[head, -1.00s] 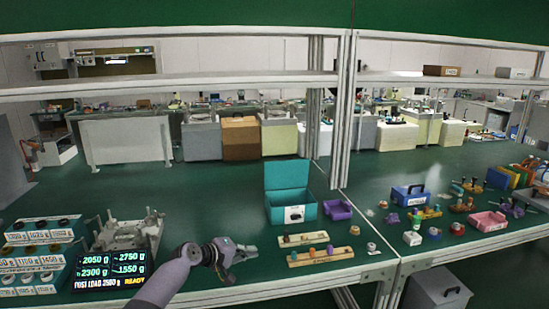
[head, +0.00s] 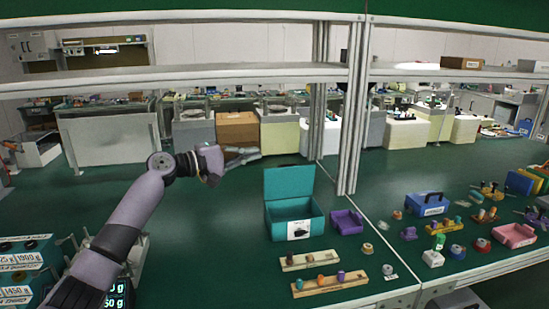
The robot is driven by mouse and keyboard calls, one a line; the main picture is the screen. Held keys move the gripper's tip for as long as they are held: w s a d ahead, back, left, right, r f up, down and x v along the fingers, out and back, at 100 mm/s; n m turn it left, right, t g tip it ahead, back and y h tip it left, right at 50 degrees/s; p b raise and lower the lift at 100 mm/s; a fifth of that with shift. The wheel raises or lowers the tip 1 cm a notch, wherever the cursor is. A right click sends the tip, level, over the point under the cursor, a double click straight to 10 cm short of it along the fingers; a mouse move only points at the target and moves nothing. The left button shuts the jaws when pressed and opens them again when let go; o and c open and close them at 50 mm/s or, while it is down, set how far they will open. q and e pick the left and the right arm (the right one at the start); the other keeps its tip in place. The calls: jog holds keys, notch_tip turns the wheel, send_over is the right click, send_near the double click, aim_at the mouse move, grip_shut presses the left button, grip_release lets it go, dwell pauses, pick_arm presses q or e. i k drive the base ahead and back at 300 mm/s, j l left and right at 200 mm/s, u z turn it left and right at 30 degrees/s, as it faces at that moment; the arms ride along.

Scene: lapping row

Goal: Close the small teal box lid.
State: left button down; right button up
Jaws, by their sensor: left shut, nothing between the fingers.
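The small teal box (head: 296,223) stands on the green bench in the middle of the head view. Its lid (head: 289,182) is up, standing roughly upright at the back edge, and the box's inside shows. A white label is on its front. My left gripper (head: 248,154) is shut and empty. In the picture it is up and to the left of the lid, apart from it. My right gripper is not in view.
A purple tray (head: 347,222) stands close to the right of the box. Wooden strips with pegs (head: 330,282) lie in front. A shelf post (head: 349,125) rises behind the box on the right.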

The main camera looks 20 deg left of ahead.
aim_at(287, 180)
jog(key=i+j, duration=0.45)
jog(key=i, duration=0.15)
jog(key=i+j, duration=0.45)
jog(key=i, duration=0.2)
